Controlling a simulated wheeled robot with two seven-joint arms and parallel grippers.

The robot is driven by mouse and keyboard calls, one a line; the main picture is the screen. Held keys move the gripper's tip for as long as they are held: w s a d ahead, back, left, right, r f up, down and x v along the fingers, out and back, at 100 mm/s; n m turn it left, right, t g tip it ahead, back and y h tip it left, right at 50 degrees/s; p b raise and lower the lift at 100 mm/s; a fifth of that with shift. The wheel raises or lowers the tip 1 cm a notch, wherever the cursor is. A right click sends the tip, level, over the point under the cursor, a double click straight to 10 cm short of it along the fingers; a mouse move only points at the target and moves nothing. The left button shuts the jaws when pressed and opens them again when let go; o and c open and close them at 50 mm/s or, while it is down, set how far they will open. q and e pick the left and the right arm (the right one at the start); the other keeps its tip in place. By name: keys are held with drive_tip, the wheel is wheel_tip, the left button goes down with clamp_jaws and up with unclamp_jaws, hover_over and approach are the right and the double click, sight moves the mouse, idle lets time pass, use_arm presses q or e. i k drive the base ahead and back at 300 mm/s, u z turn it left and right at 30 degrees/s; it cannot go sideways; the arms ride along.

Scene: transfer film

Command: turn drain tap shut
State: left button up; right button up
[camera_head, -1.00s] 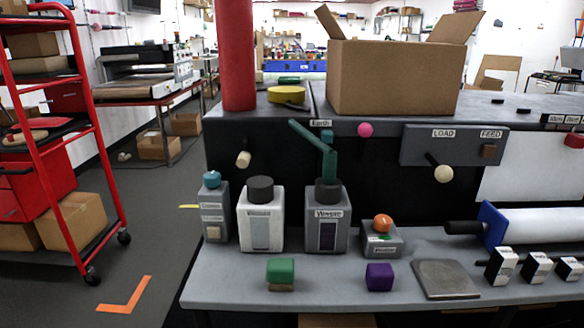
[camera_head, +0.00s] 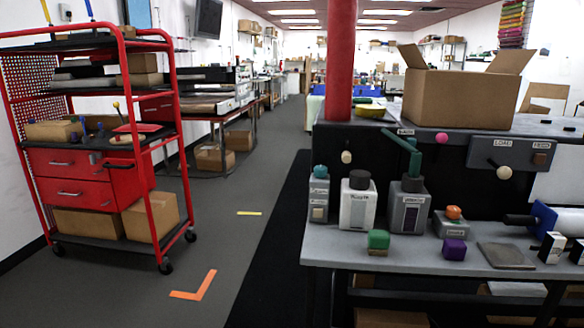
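No part is clearly marked as the drain tap. On the dark front of the machine a small cream knob (camera_head: 346,157) sticks out at the left. A second cream ball knob (camera_head: 504,172) is on the grey panel (camera_head: 482,153) labelled LOAD. Neither of my grippers is in view.
The grey bench (camera_head: 335,249) carries a white bottle (camera_head: 358,205), a green block (camera_head: 378,239), a purple block (camera_head: 454,250) and a flat grey plate (camera_head: 507,256). A red cart (camera_head: 162,246) stands at the left.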

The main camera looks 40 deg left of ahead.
sight(320, 170)
drive_tip(key=u, duration=1)
drive_tip(key=i, duration=0.25)
drive_tip(key=u, duration=0.1)
